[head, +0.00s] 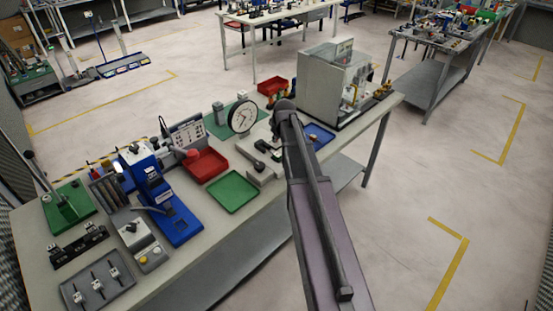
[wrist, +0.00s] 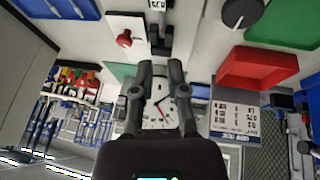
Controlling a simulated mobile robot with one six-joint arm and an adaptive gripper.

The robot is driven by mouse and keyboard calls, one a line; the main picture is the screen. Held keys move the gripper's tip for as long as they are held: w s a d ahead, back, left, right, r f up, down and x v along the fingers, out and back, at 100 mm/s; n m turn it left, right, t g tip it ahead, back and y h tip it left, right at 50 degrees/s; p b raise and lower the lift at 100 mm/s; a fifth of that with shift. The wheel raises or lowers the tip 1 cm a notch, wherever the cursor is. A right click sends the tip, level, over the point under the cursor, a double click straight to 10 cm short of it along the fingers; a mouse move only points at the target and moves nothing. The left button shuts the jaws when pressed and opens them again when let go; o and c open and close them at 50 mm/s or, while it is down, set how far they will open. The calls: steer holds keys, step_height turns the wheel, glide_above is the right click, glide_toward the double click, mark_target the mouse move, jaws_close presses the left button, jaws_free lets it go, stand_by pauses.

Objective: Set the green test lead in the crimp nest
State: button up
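I cannot pick out the green test lead for certain in either view. I cannot tell for sure which fixture is the crimp nest. A small grey fixture with dark parts (head: 262,168) stands on the bench beside the green tray; a labelled dark fixture (wrist: 157,28) lies ahead of my fingertips in the wrist view. My gripper (wrist: 161,66) has its two fingers apart, with nothing visible between them. In the head view my arm hides the gripper and part of the bench.
A blue tray (head: 318,135) lies right of my arm, before a grey cabinet (head: 325,80). A grey tray (head: 97,283) holds several small parts.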

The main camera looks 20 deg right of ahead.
steer(key=b, duration=0.7)
glide_above(272, 153)
steer(key=s, duration=0.2)
steer(key=shift+s+a+f, duration=0.1)
steer(key=shift+s+f, duration=0.05)
steer(key=shift+f, duration=3.45)
steer(key=shift+b+x, duration=2.25)
steer(key=shift+x, duration=0.35)
steer(key=shift+s, duration=0.1)
jaws_close()
